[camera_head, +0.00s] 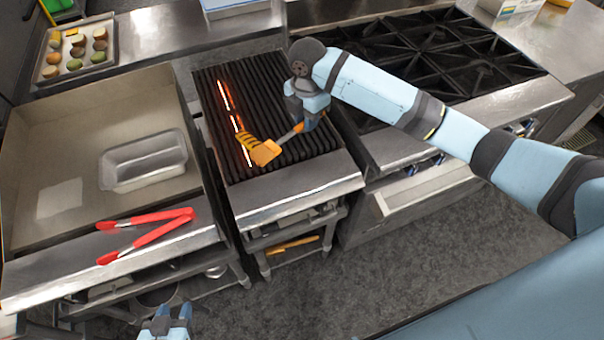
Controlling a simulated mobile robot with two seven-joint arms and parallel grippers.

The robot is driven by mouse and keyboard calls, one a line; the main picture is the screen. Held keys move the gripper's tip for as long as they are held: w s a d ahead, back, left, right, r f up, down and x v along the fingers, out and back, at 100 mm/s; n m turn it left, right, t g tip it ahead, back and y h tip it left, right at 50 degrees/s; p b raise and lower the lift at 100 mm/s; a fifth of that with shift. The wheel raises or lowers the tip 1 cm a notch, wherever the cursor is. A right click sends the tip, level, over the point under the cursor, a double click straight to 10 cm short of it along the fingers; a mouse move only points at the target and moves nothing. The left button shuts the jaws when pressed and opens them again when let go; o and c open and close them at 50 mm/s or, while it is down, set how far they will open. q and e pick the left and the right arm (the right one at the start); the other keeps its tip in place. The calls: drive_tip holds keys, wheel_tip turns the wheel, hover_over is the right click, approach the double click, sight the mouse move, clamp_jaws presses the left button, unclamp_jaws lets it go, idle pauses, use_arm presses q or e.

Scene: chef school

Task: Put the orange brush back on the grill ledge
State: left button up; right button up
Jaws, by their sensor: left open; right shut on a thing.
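The orange brush (263,151) is held by its handle in my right gripper (303,119), which is shut on it over the grill. The brush head points to the left, above or on the dark grate (285,160); I cannot tell whether it touches. The grill ledge (290,191) is the bare steel strip along the grill's front, just nearer than the brush head. My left gripper (166,325) is open and empty at the bottom edge, in front of the counters, partly cut off.
Red tongs (160,235) lie on the front edge of the griddle at left. A metal pan (145,160) sits on the griddle. A glowing strip shows in the grate's left part. A tray (78,50) of food stands at back left. A burner stove (430,50) stands at right.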

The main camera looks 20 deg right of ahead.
drive_tip(key=p, duration=0.2)
hover_over(305, 172)
wheel_tip(305, 172, down, 14)
drive_tip(key=shift+f, duration=0.1)
wheel_tip(305, 172, down, 5)
drive_tip(key=shift+r+p, duration=0.2)
drive_tip(key=shift+p, duration=0.1)
drive_tip(key=shift+f, duration=0.35)
drive_tip(key=o, duration=0.8)
drive_tip(key=shift+o, duration=0.6)
